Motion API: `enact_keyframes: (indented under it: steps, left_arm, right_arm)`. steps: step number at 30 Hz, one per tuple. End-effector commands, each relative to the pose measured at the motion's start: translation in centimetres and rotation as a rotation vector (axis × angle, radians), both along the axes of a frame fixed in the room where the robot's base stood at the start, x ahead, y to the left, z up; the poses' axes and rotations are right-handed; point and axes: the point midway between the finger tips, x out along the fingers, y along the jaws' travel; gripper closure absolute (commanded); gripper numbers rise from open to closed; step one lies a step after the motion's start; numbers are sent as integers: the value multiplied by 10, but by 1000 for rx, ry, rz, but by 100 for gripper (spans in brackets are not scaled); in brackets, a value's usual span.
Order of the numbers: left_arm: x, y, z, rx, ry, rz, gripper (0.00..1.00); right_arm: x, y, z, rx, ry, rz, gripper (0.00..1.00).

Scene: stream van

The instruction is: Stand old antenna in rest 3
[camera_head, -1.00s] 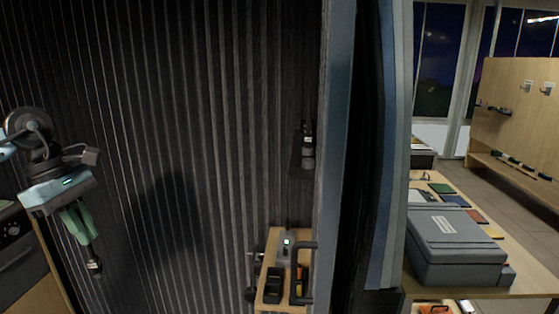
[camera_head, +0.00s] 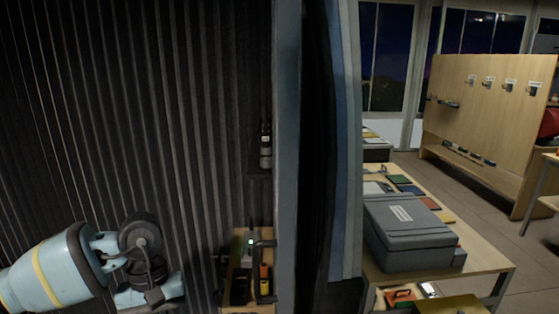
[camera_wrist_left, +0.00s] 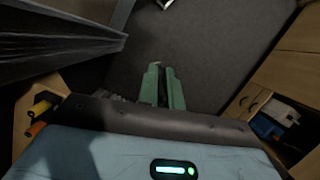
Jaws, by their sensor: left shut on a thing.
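My left gripper (camera_wrist_left: 163,88) shows its green fingers close together in the left wrist view. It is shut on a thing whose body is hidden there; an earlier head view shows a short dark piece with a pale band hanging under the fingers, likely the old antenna. In the head view the left arm comes in at bottom left and the fingers are below the frame. A wooden panel (camera_head: 450,110) at the right carries several labelled hooks; I cannot read which, if any, is rest 3. My right gripper is not in view.
A grey case (camera_head: 410,238) stands on a wooden table (camera_head: 480,262). Open floor (camera_head: 430,176) lies between table and panel.

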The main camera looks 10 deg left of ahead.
Motion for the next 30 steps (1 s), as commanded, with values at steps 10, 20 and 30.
enact_keyframes:
  steps: [10, 20, 30]
  left_arm:
    - [3, -86, -12, 0, -1, -524, 100]
    - [3, -97, -13, 0, 2, -608, 100]
    - [15, -86, -10, 0, 1, -418, 100]
  right_arm:
    - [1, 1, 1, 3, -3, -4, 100]
    - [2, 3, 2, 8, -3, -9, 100]
    - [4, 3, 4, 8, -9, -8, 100]
